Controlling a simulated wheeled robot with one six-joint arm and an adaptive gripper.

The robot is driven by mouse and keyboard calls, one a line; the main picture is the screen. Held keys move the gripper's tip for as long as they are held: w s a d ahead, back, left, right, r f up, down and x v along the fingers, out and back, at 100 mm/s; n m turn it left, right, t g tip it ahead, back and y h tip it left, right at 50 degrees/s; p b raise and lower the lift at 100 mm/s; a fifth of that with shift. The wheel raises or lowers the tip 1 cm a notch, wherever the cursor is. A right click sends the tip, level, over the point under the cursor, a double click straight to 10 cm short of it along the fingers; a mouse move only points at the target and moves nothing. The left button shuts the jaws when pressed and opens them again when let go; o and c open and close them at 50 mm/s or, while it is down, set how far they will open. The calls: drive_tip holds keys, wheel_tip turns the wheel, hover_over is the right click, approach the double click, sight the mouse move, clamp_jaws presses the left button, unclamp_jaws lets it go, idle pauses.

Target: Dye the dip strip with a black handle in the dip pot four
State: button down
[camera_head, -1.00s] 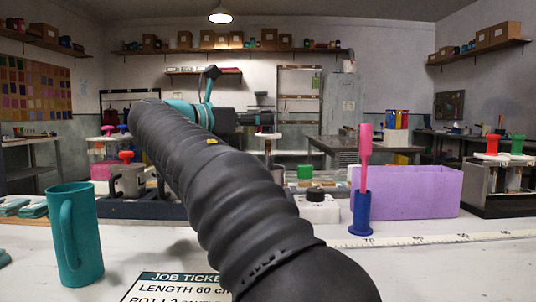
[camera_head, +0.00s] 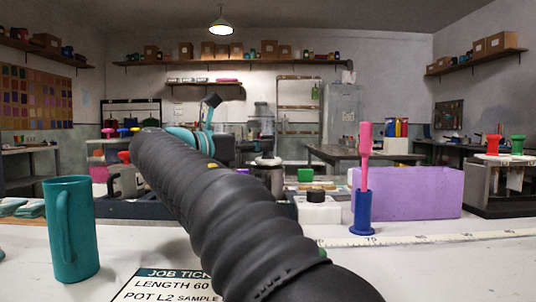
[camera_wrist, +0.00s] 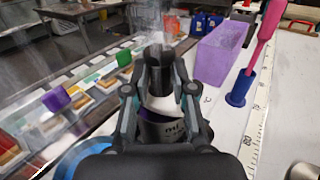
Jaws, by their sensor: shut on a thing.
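My gripper (camera_wrist: 168,92) is shut on a dark upright piece, which looks like the black handle (camera_wrist: 154,62) of the dip strip. The fingers hide much of it, and I cannot clearly see its strip. A metal pot (camera_wrist: 172,130) with a partly hidden dark label and a purple patch inside shows beneath the fingers in the wrist view. A grey pot (camera_head: 272,180) also shows behind my arm in the head view. I cannot read a pot number, nor tell whether the strip is inside the pot.
A blue holder (camera_head: 362,214) with a pink upright tool stands before a lilac bin (camera_head: 415,193). A white block (camera_head: 317,209) with a black knob is beside them. A teal mug (camera_head: 75,230) and job ticket (camera_head: 165,284) are near the front. A measuring tape (camera_head: 450,238) crosses the bench.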

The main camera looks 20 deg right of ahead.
drive_tip(key=shift+s+d+r+p, duration=0.1)
drive_tip(key=shift+d+r+p, duration=0.15)
drive_tip(key=shift+p, duration=0.35)
drive_tip(key=shift+a+f, duration=0.1)
idle(0.6)
drive_tip(key=shift+w+a+f+p, duration=0.2)
drive_tip(key=shift+a+p, duration=0.2)
drive_tip(key=shift+p, duration=0.05)
wheel_tip(320, 180, up, 8)
drive_tip(key=p, duration=0.3)
drive_tip(key=shift+d+r+p, duration=0.2)
drive_tip(key=shift+d+p, duration=0.05)
drive_tip(key=shift+p, duration=0.1)
idle(0.7)
drive_tip(key=shift+s+f, duration=0.1)
idle(0.5)
